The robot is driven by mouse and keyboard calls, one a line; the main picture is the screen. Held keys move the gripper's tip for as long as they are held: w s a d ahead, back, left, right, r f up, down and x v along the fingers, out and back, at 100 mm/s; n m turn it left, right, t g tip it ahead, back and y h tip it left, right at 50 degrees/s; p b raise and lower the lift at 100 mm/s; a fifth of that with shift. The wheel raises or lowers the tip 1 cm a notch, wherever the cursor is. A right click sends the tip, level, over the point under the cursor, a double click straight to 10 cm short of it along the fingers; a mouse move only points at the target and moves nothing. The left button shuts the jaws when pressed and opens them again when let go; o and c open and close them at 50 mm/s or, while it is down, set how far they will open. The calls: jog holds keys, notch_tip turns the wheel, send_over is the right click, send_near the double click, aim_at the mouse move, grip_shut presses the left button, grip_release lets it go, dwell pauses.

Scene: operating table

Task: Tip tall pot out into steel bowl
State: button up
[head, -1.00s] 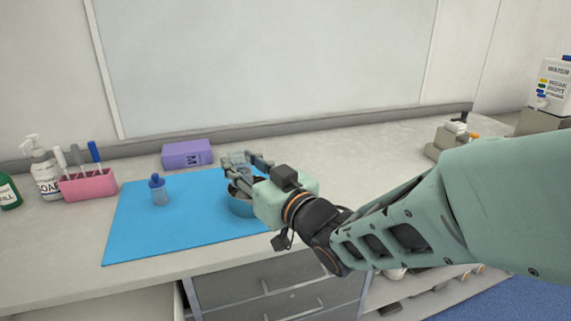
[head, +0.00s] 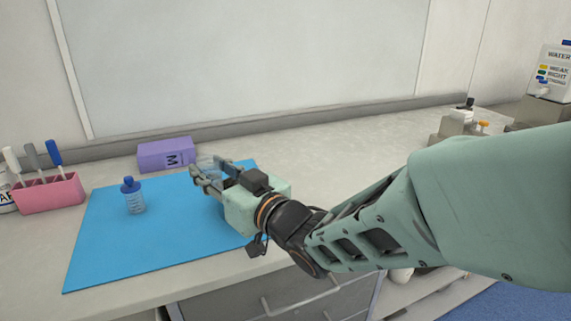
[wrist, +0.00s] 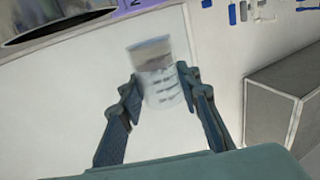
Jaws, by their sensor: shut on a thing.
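The tall pot (wrist: 160,75) is a clear, cup-like vessel with dark marks on its side and a brownish-grey band inside. My gripper (wrist: 160,82) is shut on it, one finger on each side. In the head view, the pot (head: 209,167) shows between the fingers of my gripper (head: 213,174), above the blue mat; its exact tilt is hard to tell. The steel bowl is hidden behind my gripper in the head view. A large dark oval with a pale rim, apparently the bowl (wrist: 50,38), shows at the top left of the wrist view.
A small blue-capped bottle (head: 134,200) stands on the blue mat (head: 110,245), left of my gripper. A purple box (head: 165,154) lies behind the mat.

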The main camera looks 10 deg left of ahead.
jog(key=shift+a+f+b, duration=0.1)
jog(key=shift+f+b, duration=0.7)
jog(key=shift+f, duration=0.35)
jog(key=shift+w+r, duration=0.1)
jog(key=shift+r, duration=0.05)
jog(key=p, duration=0.1)
jog(key=w+m+p, duration=0.1)
jog(key=p, duration=0.1)
jog(key=shift+d+r+m, duration=0.15)
jog(key=shift+d+m, duration=0.15)
jog(key=shift+d, duration=0.1)
jog(key=shift+w+d+f+m+g+p, duration=0.15)
jog(key=shift+w+d+m+p, duration=0.4)
jog(key=shift+m+p, duration=0.95)
jog(key=shift+w+d+f+m+g+p, duration=0.2)
jog(key=shift+w+m+p, duration=0.6)
jog(key=shift+p, duration=1.35)
jog(key=shift+w+d+f+m+g+p, duration=0.15)
jog(key=shift+w+d+m+p, duration=0.3)
jog(key=shift+w+m+p, duration=0.95)
jog(key=shift+s+p, duration=0.55)
jog(key=shift+s, duration=0.05)
jog(key=shift+d+r+m+g+p, duration=0.1)
jog(key=shift+r+m+g+p, duration=0.15)
jog(key=shift+m+p, duration=0.8)
jog(key=shift+r+m+g+p, duration=0.2)
jog(key=shift+m+p, duration=0.15)
jog(key=shift+p, duration=1.25)
